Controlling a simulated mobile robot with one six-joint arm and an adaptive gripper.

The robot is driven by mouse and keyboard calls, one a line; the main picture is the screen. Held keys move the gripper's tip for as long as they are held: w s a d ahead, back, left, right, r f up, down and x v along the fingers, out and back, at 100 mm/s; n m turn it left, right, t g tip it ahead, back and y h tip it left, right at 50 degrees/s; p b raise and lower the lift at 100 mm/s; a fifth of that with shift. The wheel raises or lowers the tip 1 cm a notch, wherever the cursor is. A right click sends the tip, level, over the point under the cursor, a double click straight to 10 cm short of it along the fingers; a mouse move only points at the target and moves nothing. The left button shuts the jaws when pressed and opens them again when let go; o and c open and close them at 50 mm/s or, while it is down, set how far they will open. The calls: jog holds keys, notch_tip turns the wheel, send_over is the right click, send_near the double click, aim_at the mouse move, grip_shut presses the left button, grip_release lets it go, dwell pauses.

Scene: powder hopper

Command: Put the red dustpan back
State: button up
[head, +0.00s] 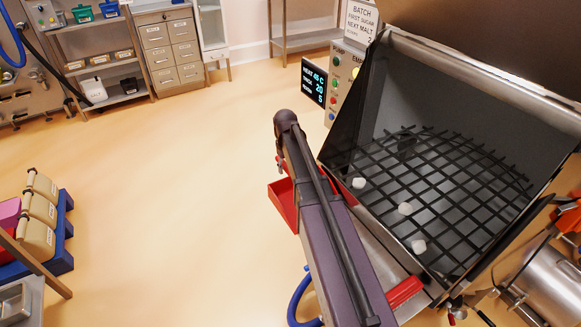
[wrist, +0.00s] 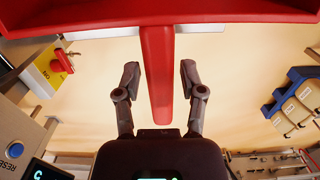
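The red dustpan (head: 282,203) shows beside the hopper in the head view, partly hidden behind my arm. In the wrist view its broad red pan spans the top edge and its handle (wrist: 157,80) points down toward my palm. My gripper (wrist: 160,75) is open, with one finger on each side of the handle. Narrow gaps show between the fingers and the handle, so it does not appear gripped. In the head view my arm hides most of the gripper. Where the dustpan belongs cannot be told from these views.
The steel hopper (head: 490,82) has a black grid (head: 440,190) with white lumps (head: 405,208) on it. A red piece (head: 405,292) lies at its front ledge. A control panel (head: 340,85) stands behind. Blue-racked containers (head: 40,215) are at left. Open floor lies between.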

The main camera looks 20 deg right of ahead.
jog(key=shift+r, duration=0.1)
dwell(0.4)
notch_tip(320, 180, up, 12)
jog(key=p, duration=1.2)
jog(key=shift+w, duration=0.2)
dwell(0.5)
jog(key=s+a+m, duration=0.1)
jog(key=s+a, duration=0.3)
jog(key=s, duration=0.6)
jog(key=s+a+m, duration=0.1)
jog(key=s+a, duration=0.3)
jog(key=s, duration=0.7)
jog(key=shift+a, duration=0.15)
jog(key=shift+s, duration=0.1)
jog(key=shift+r, duration=0.1)
